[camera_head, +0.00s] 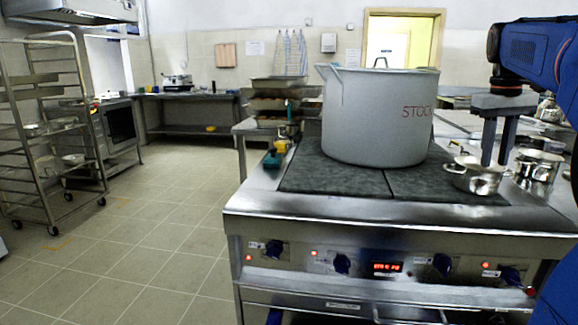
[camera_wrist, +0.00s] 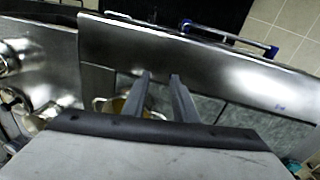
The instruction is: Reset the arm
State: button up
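My gripper (camera_head: 496,164) hangs at the right side of the stove with its two dark fingers pointing down. A gap shows between the fingers and nothing is in it. In the head view the fingertips overlap a small steel pot (camera_head: 474,182) on the stove's right part; whether they touch it I cannot tell. In the wrist view the open fingers (camera_wrist: 161,75) show with the small pot (camera_wrist: 104,104) partly hidden behind the left finger. My blue arm comes in from the right edge.
A large grey stockpot (camera_head: 375,120) marked with red letters stands on the stove (camera_head: 300,212). Another steel pot (camera_head: 541,165) stands to the right of the small one. A wheeled rack (camera_head: 45,130) is at the left. The tiled floor (camera_head: 150,230) between is clear.

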jog(key=s+a+f+n+t, duration=0.1)
jog(key=s+a+f+t, duration=0.1)
jog(key=s+a+f, duration=0.9)
jog(key=s+a+f+t+y, duration=0.1)
jog(key=s+a+f+t, duration=0.1)
jog(key=s+a+f, duration=0.8)
jog(key=a+f, duration=0.4)
jog(key=f, duration=0.2)
jog(key=shift+s+a+f+n+t, duration=0.3)
jog(key=shift+s+a+f+n, duration=0.05)
jog(key=shift+n, duration=0.05)
